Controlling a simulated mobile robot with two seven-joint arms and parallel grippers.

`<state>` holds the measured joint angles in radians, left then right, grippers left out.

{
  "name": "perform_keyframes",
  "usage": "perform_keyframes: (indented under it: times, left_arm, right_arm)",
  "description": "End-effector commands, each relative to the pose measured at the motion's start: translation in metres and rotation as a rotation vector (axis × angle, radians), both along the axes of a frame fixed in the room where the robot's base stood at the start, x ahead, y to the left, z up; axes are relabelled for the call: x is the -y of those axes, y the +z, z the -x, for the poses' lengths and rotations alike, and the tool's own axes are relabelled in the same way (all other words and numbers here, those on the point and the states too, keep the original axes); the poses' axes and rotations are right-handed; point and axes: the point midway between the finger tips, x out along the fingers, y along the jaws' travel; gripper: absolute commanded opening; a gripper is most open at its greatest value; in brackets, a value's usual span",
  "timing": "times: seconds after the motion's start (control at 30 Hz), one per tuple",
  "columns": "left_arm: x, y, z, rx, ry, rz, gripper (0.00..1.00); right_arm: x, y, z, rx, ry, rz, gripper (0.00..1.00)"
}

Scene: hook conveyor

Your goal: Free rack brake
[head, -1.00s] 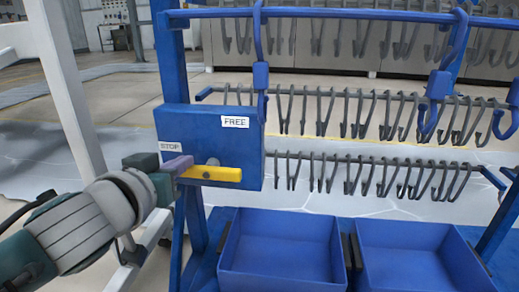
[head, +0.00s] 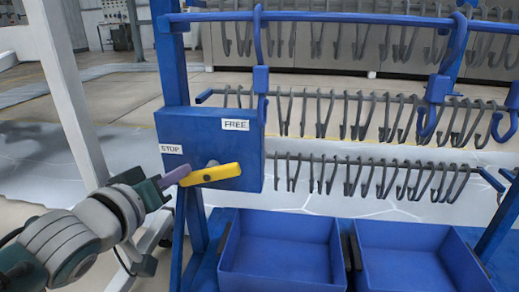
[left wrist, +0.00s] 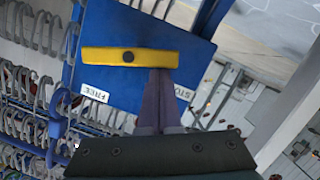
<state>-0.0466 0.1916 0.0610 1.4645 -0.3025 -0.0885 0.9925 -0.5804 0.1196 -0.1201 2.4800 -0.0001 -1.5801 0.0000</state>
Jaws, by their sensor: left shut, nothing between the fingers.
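The yellow brake lever (head: 222,172) sits on a pivot on the blue brake box (head: 248,160). It is tilted, with its left end low and its right end raised toward the white FREE label (head: 235,124). The white STOP label (head: 171,149) is above its left end. My left gripper (head: 178,174) is shut and empty, with its purple fingertips against the upper side of the lever's left end. The left wrist view shows the shut fingers (left wrist: 160,78) meeting the lever (left wrist: 110,57) near one end. My right gripper is not in view.
Large blue hooks (head: 261,78) hang from the top rail. Two blue bins (head: 280,258) stand below. A white post (head: 62,90) rises at the left.

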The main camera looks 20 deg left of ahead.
Motion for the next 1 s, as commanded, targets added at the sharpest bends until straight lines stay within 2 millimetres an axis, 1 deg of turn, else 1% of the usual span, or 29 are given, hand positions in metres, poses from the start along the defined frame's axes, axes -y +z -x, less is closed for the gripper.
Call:
perform_keyframes:
  times: [0.17,0.37,0.63,1.0]
  left_arm:
    - [-0.002,-0.009,0.001,0.035,0.001,0.161,0.0]
    - [-0.002,-0.019,0.0,0.077,-0.001,0.333,0.0]
    - [0.0,-0.031,0.0,0.13,-0.001,0.549,0.0]
    - [0.006,-0.041,-0.001,0.194,-0.003,0.81,0.0]
  right_arm:
    - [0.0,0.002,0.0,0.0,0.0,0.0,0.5]
    - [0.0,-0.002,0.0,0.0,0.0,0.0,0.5]
    - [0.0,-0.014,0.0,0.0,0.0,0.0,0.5]
    - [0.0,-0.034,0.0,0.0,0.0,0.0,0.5]
